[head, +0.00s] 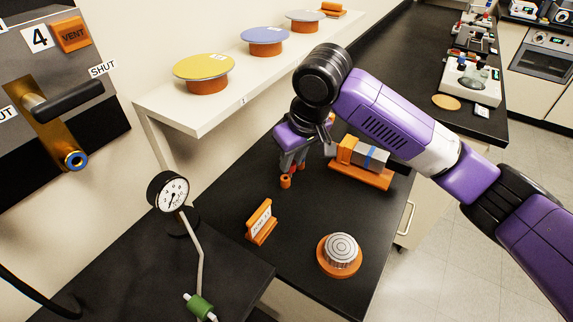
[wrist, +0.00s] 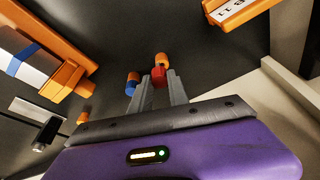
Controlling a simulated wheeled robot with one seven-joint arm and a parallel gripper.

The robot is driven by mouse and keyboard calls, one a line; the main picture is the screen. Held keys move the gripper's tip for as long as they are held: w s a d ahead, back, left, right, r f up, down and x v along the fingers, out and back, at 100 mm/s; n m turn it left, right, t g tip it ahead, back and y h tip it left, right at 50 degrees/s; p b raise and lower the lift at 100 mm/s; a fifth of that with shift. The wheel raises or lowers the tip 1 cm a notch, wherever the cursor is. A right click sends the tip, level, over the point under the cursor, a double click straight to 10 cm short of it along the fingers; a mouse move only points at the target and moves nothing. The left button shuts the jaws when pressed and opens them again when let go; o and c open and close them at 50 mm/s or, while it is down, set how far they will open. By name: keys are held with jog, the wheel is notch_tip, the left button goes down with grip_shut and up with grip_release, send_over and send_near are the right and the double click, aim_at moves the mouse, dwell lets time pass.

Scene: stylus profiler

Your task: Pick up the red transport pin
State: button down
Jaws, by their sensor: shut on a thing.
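The red transport pin (wrist: 158,76) shows between the grey fingertips of my gripper (wrist: 157,84) in the wrist view. My gripper is shut on it. In the head view my gripper (head: 291,163) points down over the black bench, and the pin is mostly hidden by the fingers. A small orange cylinder (head: 286,181) stands just beside the fingertips; an orange piece (wrist: 161,59) lies just past the pin in the wrist view. I cannot tell whether the pin touches it. A blue piece with an orange end (wrist: 132,86) is beside the left finger.
An orange cradle (head: 360,176) with a grey block and blue band stands right of my gripper. An orange label stand (head: 262,222) and a ribbed round part on an orange base (head: 340,254) stand nearer. A white shelf (head: 205,122) with coloured discs runs along the wall.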

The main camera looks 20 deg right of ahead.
jog(key=s+d, duration=0.3)
jog(key=s, duration=0.1)
jog(key=s+d+b, duration=0.1)
jog(key=s+d, duration=0.2)
jog(key=s, duration=0.2)
jog(key=s+d+b, duration=0.1)
jog(key=s+d, duration=0.2)
jog(key=s, duration=0.1)
jog(key=shift+s+d, duration=0.25)
jog(key=shift+d, duration=0.15)
jog(key=c, duration=1.8)
grip_release()
grip_shut()
